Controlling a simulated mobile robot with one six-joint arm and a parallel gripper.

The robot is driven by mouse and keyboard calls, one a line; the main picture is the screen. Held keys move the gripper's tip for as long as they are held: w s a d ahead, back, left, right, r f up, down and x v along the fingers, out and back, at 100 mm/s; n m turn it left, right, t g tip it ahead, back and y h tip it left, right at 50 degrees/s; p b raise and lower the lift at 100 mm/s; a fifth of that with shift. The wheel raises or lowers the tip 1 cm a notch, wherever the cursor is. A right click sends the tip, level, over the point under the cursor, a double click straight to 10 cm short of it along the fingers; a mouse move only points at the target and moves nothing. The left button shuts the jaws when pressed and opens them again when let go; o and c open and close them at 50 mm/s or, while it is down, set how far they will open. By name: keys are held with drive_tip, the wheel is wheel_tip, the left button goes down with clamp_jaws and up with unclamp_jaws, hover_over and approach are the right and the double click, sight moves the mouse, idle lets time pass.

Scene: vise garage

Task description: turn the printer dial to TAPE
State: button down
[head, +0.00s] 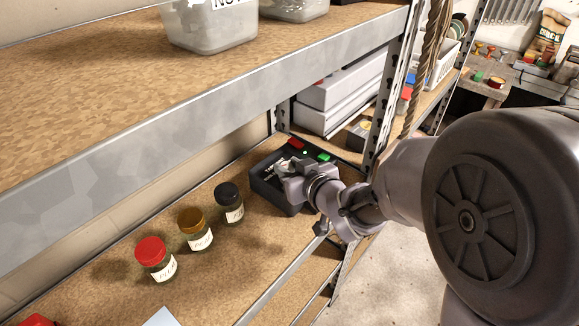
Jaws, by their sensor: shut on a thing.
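The printer (268,185) is a dark box on the lower shelf, near the right upright of the rack. A red part (296,144) and a green part (323,156) show near its back edge. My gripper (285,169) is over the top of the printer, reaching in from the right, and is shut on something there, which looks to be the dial. The dial is mostly hidden by my gripper. Its pointer and the TAPE mark cannot be read from this view.
Jars with a black lid (227,190), an amber lid (190,219) and a red lid (150,251) stand left of the printer. The upper shelf edge (230,105) runs above. White boxes (342,93) lie behind. A rope (428,60) hangs by the upright.

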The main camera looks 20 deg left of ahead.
drive_tip(key=shift+f+b, duration=0.15)
drive_tip(key=shift+b, duration=0.55)
drive_tip(key=m+t+h+b, duration=0.1)
drive_tip(key=b, duration=0.1)
drive_tip(key=shift+s+a+f+b, duration=0.1)
drive_tip(key=shift+a+f+b, duration=0.05)
drive_tip(key=shift+b, duration=0.25)
drive_tip(key=shift+s+a+m+t+h+b, duration=0.1)
drive_tip(key=shift+m+t+h+b, duration=0.5)
drive_tip(key=shift+m+h, duration=0.25)
drive_tip(key=shift+r+m+h+p, duration=0.45)
drive_tip(key=shift+m+h+p, duration=0.15)
drive_tip(key=shift+m+h, duration=0.15)
drive_tip(key=shift+a+r+m+t+h+p, duration=0.15)
drive_tip(key=shift+m+t+h+p, duration=0.45)
drive_tip(key=shift+p, duration=0.4)
drive_tip(key=m+h+p, duration=0.2)
drive_tip(key=shift+f+h+p, duration=0.2)
drive_tip(key=shift+h+p, duration=0.2)
drive_tip(key=shift+m+t, duration=0.3)
